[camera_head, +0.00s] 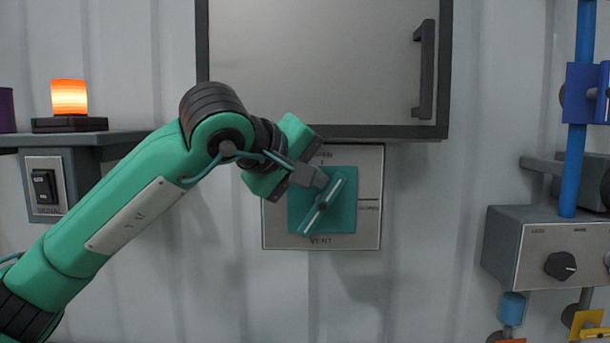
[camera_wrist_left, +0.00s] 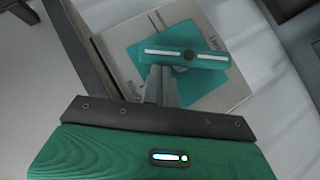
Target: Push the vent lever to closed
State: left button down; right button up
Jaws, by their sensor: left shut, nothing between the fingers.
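The vent lever (camera_head: 321,206) is a teal bar with a white stripe on a teal square, mounted on a grey wall plate (camera_head: 369,238). The plate reads "VENT" below, "OPEN" at the top, partly covered, and what looks like "CLOSED" at the right. The lever is tilted, its upper end leaning right of "OPEN". My left gripper (camera_head: 322,182) is shut and empty, with its tips at the lever's upper part. In the left wrist view the shut fingers (camera_wrist_left: 160,88) reach the near side of the lever (camera_wrist_left: 187,55); contact is hard to tell. My right gripper is out of view.
A grey cabinet with a dark handle (camera_head: 424,70) hangs just above the plate. At left, a shelf (camera_head: 100,138) holds a glowing orange lamp (camera_head: 69,97), with a switch (camera_head: 45,187) below. At right is a knob box (camera_head: 545,238) with a blue pipe (camera_head: 574,165). Wall below the plate is clear.

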aim_at(344, 185)
pick_arm(q)
jog(key=d+m+y, duration=0.1)
jog(key=y, duration=0.1)
jog(key=d+m+y+p, duration=0.1)
jog(key=d+m+y, duration=0.1)
jog(key=shift+d+g+y+p, duration=0.1)
jog(key=shift+g+y+p, duration=0.2)
jog(key=shift+g+y, duration=0.1)
jog(key=shift+d+f+b, duration=0.45)
jog(key=shift+b, duration=0.05)
jog(key=shift+d, duration=0.1)
jog(key=shift+d+f+b, duration=0.15)
jog(key=shift+d+b, duration=0.15)
